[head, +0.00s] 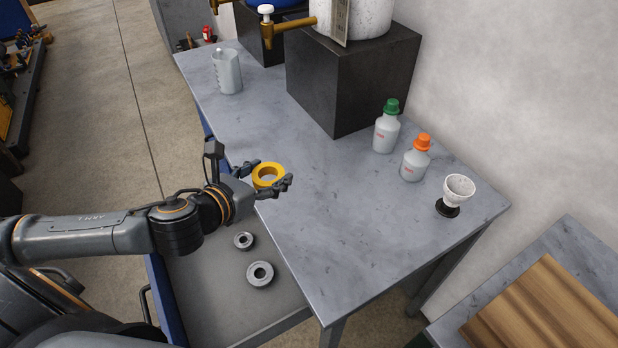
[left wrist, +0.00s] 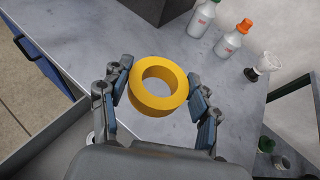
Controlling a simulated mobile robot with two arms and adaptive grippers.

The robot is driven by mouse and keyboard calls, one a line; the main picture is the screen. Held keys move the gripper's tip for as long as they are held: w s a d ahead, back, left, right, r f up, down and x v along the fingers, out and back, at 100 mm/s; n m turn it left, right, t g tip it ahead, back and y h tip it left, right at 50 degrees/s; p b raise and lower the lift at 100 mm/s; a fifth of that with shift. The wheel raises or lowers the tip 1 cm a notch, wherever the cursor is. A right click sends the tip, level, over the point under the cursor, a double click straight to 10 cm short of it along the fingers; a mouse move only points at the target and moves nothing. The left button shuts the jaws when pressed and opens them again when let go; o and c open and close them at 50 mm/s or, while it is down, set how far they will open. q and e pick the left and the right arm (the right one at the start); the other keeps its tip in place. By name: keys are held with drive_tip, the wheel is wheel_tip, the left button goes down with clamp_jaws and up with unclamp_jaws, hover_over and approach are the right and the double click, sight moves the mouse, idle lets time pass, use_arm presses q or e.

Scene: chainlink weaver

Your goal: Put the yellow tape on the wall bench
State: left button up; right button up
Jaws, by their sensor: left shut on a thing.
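The yellow tape (head: 268,166) is a thick ring between the two fingers of my left gripper (head: 270,174), over the front part of the grey bench (head: 335,215) along the wall. In the left wrist view the yellow tape (left wrist: 150,103) sits between both fingers, which press on its opposite sides. The gripper is shut on it. Whether the tape touches the bench top or hangs just above it, I cannot tell. My right gripper is not in view.
An open drawer (head: 215,300) with two grey rings lies below the bench's front edge. A green-capped bottle (head: 386,133), an orange-capped bottle (head: 415,163) and a white cup (head: 458,188) stand at the right. A black block (head: 350,85) and a jug (head: 227,72) stand farther back. The bench's middle is clear.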

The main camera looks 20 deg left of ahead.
use_arm(q)
drive_tip(key=w+d+f+p, duration=0.1)
drive_tip(key=w+d+f, duration=0.3)
drive_tip(key=d, duration=0.3)
hover_over(324, 211)
drive_tip(key=f, duration=0.3)
drive_tip(key=shift+s+a+f, duration=0.3)
drive_tip(key=shift+a+f, duration=0.1)
drive_tip(key=shift+w+d+f, duration=0.3)
drive_tip(key=shift+d+f, duration=0.2)
drive_tip(key=shift+f, duration=0.15)
wheel_tip(324, 211, down, 3)
drive_tip(key=shift+f+b, duration=0.1)
drive_tip(key=shift+b, duration=0.2)
drive_tip(key=o, duration=1.1)
drive_tip(key=shift+a, duration=0.1)
